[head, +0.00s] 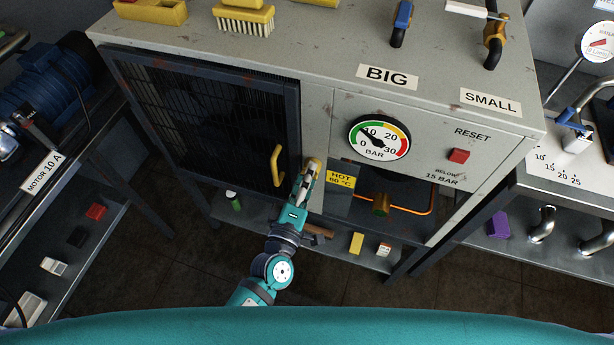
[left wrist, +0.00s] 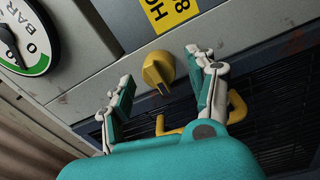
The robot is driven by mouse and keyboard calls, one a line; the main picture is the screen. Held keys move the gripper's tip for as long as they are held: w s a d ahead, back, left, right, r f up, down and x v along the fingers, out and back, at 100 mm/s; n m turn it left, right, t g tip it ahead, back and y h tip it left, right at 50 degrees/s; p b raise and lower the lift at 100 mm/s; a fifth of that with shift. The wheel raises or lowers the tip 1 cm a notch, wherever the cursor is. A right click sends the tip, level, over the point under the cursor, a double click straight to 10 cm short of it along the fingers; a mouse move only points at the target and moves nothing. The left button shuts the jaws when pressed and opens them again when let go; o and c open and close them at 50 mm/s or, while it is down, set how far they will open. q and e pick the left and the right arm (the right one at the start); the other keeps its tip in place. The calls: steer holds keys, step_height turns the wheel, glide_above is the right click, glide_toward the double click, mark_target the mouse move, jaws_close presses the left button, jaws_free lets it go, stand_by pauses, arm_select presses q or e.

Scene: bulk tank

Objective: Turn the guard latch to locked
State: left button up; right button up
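The guard latch is a yellow knob (left wrist: 158,72) on the grey cabinet face, right of the mesh guard door (head: 205,115). In the head view the latch (head: 314,163) is partly hidden by my left gripper (head: 306,180). In the left wrist view my left gripper (left wrist: 161,78) is open, with one finger on each side of the latch and a visible gap to both. How close the fingertips are to the panel is hard to tell. The guard door looks closed; its yellow handle (head: 277,165) is just left of my gripper. My right gripper is not in view.
A yellow HOT sign (head: 341,179) and an open bay with an orange pipe (head: 418,212) are right of the latch. The pressure gauge (head: 379,138) and red reset button (head: 458,155) are above. A lower shelf (head: 270,239) holds small items.

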arm_select(q)
steer(key=v, duration=1.2)
stand_by(0.4)
